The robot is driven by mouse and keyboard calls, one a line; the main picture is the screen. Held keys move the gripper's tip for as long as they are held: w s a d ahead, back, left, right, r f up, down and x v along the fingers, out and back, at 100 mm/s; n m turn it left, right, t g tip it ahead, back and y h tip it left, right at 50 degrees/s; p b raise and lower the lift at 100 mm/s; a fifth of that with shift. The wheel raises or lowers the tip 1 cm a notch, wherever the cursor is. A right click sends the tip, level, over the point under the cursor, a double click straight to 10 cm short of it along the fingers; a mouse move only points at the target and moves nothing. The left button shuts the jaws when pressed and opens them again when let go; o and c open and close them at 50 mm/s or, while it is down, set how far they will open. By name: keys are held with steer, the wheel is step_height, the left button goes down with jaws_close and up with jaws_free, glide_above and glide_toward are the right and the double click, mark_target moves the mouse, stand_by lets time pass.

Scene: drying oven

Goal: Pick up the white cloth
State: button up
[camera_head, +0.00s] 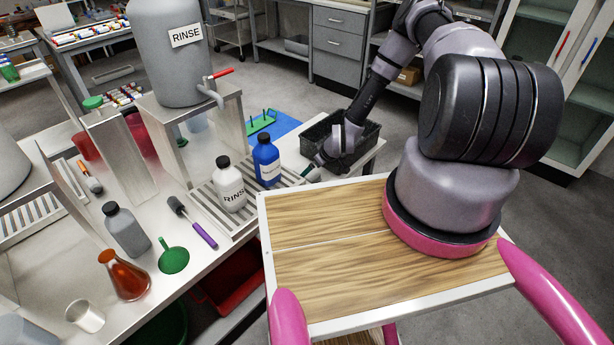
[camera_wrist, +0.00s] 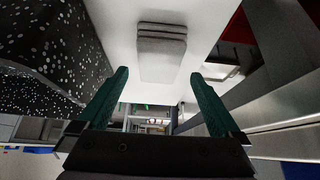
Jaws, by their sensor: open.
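A folded whitish-grey cloth (camera_wrist: 161,56), stacked in layers, lies on a white tabletop (camera_wrist: 205,13) in the wrist view. It sits beyond my fingertips, roughly centred between them, and apart from both. My gripper (camera_wrist: 160,82) is open and empty, with its two green fingers spread wide. In the head view my gripper (camera_head: 311,169) is low at the table beside the black basket, partly hidden by my arm. I cannot make out the cloth in the head view.
A black basket (camera_head: 361,143) stands close by; its speckled side (camera_wrist: 55,40) fills the wrist view's left. A blue bottle (camera_head: 266,160) and a white RINSE bottle (camera_head: 230,186) stand on a slatted rack (camera_head: 205,190) left of my gripper. A blue mat (camera_head: 283,123) lies behind.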

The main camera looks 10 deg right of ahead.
steer(key=x, duration=0.5)
steer(key=shift+w, duration=0.1)
steer(key=c, duration=1.2)
step_height(320, 180, up, 10)
steer(key=o, duration=0.8)
steer(key=shift+c, duration=0.2)
steer(key=c, duration=0.6)
